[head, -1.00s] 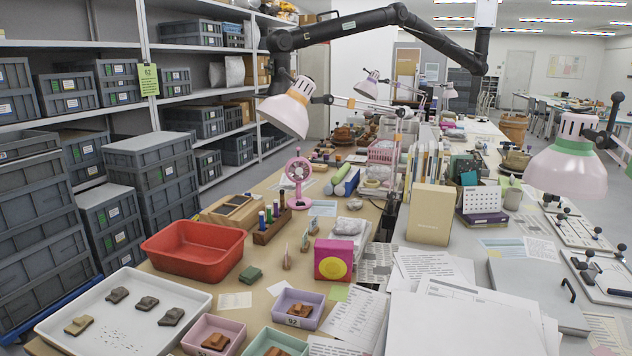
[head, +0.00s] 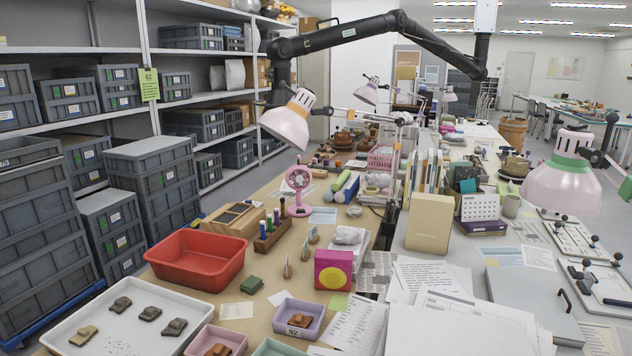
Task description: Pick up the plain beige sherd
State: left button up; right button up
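The plain beige sherd (head: 83,336) lies in the white tray (head: 62,327) at the lower left of the head view. It is yellowish beige with a raised part on top. Three darker sherds share the tray: a brown one (head: 121,305), a grey-brown one (head: 150,313) and another grey-brown one (head: 174,327). They lie apart from the beige one. Neither of my grippers shows in the head view.
A red basin (head: 197,260) stands behind the tray. Pink (head: 228,334), lilac (head: 314,310) and green (head: 271,349) small trays lie to its right. A pink lamp (head: 289,122) hangs over the table. A small green block (head: 251,285) lies by the basin.

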aim_at(84, 334)
jog(key=k+u, duration=0.1)
jog(key=u, duration=1.25)
jog(key=i+j+z, duration=0.2)
jog(key=z, duration=0.15)
jog(key=i+j+z, duration=0.45)
jog(key=j+z, duration=0.2)
